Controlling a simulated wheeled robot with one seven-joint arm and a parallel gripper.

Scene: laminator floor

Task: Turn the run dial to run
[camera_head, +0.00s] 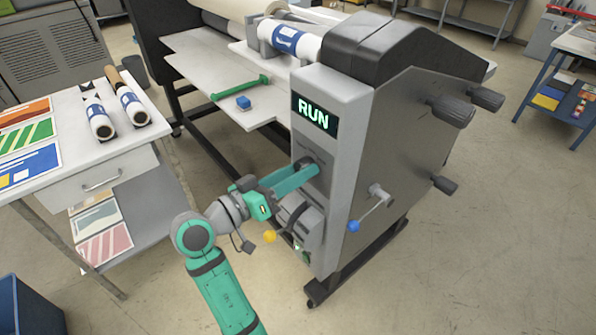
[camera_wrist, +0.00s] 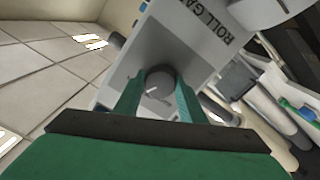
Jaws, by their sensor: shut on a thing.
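The laminator's grey front panel (camera_head: 326,95) has a dark display (camera_head: 314,112) that reads RUN in green letters. Below it is a round dark dial (camera_head: 305,162), partly hidden by my fingers. My gripper (camera_head: 312,172) reaches the panel from the left with its green fingers shut on this dial. In the wrist view the grey dial (camera_wrist: 158,78) sits between the two fingertips. A light mark shows on its face, but its exact pointing is hard to read. Dark lettering beginning ROLL GA (camera_wrist: 205,25) shows on the panel there.
A crank with a blue knob (camera_head: 353,226) sticks out on the machine's right side. A yellow knob (camera_head: 269,237) is just below my gripper. A blue block (camera_head: 243,102) and a green bar (camera_head: 240,87) lie on the feed table. A white side table (camera_head: 120,155) stands left.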

